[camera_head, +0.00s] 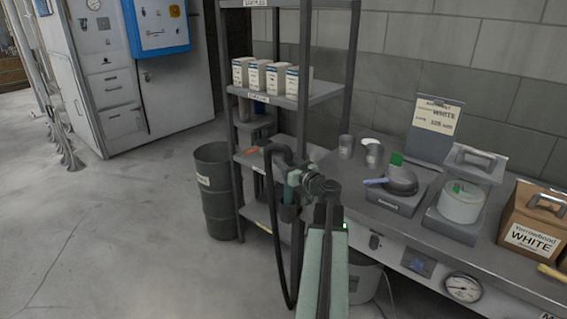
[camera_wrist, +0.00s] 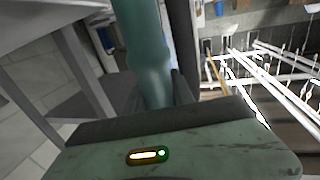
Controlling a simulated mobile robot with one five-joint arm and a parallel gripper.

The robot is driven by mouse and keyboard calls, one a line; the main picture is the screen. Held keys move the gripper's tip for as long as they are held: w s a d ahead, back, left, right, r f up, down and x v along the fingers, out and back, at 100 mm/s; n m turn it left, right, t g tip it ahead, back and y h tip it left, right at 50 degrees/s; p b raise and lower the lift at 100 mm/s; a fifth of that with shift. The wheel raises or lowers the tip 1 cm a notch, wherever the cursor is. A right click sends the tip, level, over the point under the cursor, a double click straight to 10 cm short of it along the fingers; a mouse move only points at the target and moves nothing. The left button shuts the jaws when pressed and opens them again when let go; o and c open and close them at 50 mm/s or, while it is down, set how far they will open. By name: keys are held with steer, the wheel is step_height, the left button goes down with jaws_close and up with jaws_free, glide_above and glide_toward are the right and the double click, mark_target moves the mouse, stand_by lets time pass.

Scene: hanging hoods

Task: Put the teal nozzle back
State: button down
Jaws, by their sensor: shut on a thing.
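The teal nozzle (camera_head: 289,189) is upright in the head view, left of the end of my arm. A black hose (camera_head: 272,225) arcs over from its top and loops down beside it. A dark cup-like part (camera_head: 289,213) shows just below the nozzle; I cannot tell whether the nozzle is in it or in front of it. My gripper (camera_head: 303,183) is shut on the nozzle. In the wrist view the teal nozzle (camera_wrist: 147,50) stands large against my gripper (camera_wrist: 160,100), and its lower part is hidden by the gripper body.
A grey shelf rack (camera_head: 300,103) with white boxes stands behind. The bench (camera_head: 435,235) at right carries a pan on a scale (camera_head: 400,182), a white pot (camera_head: 460,203) and a brown box (camera_head: 535,220). A dark drum (camera_head: 217,190) stands left. The floor at left is clear.

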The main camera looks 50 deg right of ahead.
steer(key=shift+f+b, duration=0.85)
steer(key=shift+f, duration=0.15)
steer(key=c, duration=1)
jaws_free()
steer(key=shift+s, duration=0.1)
steer(key=v, duration=0.7)
steer(key=shift+s, duration=0.3)
steer(key=shift+a, duration=0.1)
